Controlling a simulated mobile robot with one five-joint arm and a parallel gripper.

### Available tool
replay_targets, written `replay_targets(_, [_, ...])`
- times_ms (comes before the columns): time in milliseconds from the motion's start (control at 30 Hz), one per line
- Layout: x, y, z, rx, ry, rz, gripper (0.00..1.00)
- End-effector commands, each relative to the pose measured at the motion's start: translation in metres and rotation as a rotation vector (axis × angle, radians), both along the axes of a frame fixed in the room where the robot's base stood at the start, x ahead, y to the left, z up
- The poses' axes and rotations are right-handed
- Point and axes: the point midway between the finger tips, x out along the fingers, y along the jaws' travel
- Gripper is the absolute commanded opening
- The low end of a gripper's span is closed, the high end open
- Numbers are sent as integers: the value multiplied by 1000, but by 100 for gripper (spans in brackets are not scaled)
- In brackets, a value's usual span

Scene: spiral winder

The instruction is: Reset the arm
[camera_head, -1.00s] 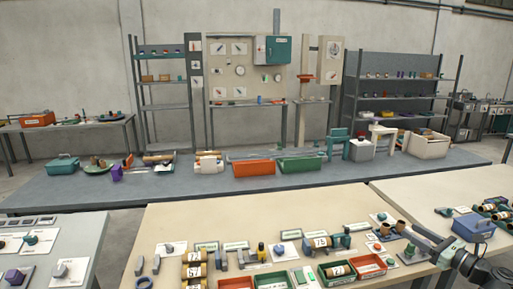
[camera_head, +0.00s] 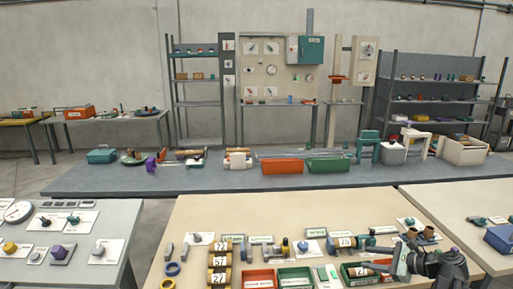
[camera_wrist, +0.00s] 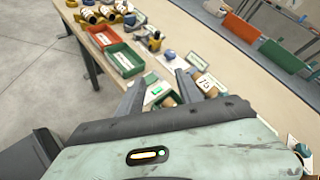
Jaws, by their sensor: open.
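My arm reaches in from the lower right in the head view, over the right part of the front beige table (camera_head: 190,214). My gripper (camera_head: 372,250) points left there, above the table near a green tray and a roll labelled 73 (camera_head: 343,242). In the wrist view, the two dark fingers of my gripper (camera_wrist: 158,92) stand apart with nothing held between them. The labelled roll also shows in the wrist view (camera_wrist: 206,84), just right of the fingers. My arm hides part of the table's right end.
A red tray (camera_head: 257,279) and a green tray (camera_head: 297,277) stand at the table's front edge. Several numbered rolls (camera_head: 219,262) are stacked left of them. A grey table (camera_head: 120,225) is at left, another table (camera_head: 450,200) at right.

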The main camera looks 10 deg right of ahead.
Motion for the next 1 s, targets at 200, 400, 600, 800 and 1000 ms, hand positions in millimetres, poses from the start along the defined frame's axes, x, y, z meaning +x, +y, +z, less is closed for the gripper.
replay_targets(200, [15,162,-78,-543,45,616,43])
replay_targets(400, [-5,248,-118,-941,7,1165,43])
replay_targets(600, [-22,294,-131,-1197,-46,1584,43])
replay_targets(800, [-29,312,-171,-1311,-72,1790,43])
replay_targets(1000, [-28,312,-227,-1309,-72,1785,43])
